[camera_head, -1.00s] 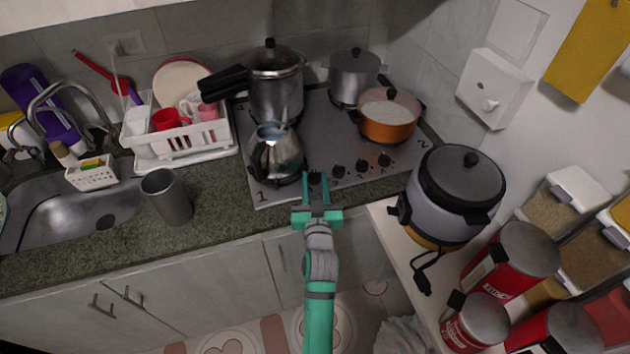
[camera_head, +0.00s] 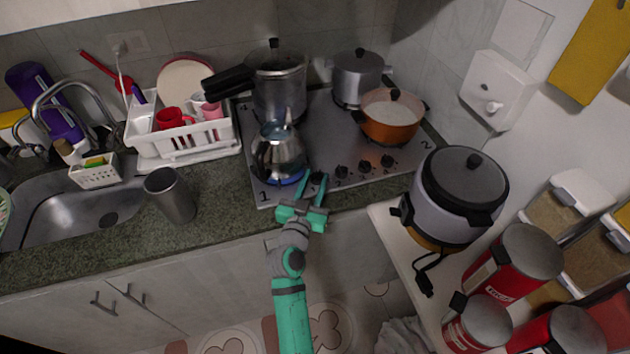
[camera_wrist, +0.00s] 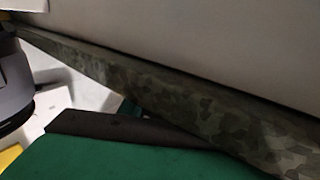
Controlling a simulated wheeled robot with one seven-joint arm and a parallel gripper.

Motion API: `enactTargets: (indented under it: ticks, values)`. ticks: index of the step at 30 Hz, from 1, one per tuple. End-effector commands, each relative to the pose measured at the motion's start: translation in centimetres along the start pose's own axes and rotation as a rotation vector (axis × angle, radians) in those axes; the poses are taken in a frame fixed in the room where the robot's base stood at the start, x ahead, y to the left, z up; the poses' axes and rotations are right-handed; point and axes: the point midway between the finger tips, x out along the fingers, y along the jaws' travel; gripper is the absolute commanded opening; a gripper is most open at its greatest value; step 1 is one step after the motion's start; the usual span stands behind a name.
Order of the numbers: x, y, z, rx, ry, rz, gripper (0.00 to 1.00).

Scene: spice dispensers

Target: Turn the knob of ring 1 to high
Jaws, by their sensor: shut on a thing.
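The cooktop (camera_head: 340,140) has a "1" marked at its front left corner. A steel kettle (camera_head: 277,158) stands on ring 1, and a blue flame shows under its front right side. My gripper (camera_head: 313,181) reaches over the cooktop's front edge and is shut on the leftmost knob (camera_head: 318,178), the one nearest the "1". The fingers are tilted to the right and hide much of that knob, so its pointer cannot be read. Other knobs (camera_head: 341,171) to the right are untouched.
A pressure cooker (camera_head: 278,85), a grey pot (camera_head: 357,75) and an orange pan (camera_head: 390,117) stand on the other rings. A rice cooker (camera_head: 455,190) is close on the right. A grey cup (camera_head: 170,195) stands on the counter left of the cooktop.

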Motion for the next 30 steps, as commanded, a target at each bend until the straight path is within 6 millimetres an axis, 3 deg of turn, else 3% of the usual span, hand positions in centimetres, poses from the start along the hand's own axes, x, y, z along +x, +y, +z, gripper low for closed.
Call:
enactTargets:
  ticks: [24, 25, 26, 27, 30]
  values:
    - [-0.02, -0.16, 0.23, -0.001, -0.004, 0.05, 0.08]
    - [-0.02, -0.16, 0.24, -0.001, -0.005, 0.05, 0.35]
    - [-0.02, -0.16, 0.24, -0.001, -0.005, 0.05, 0.42]
    - [-0.01, -0.15, 0.22, -0.001, -0.004, 0.05, 0.49]
    - [-0.01, -0.15, 0.17, 0.0, -0.003, 0.05, 0.49]
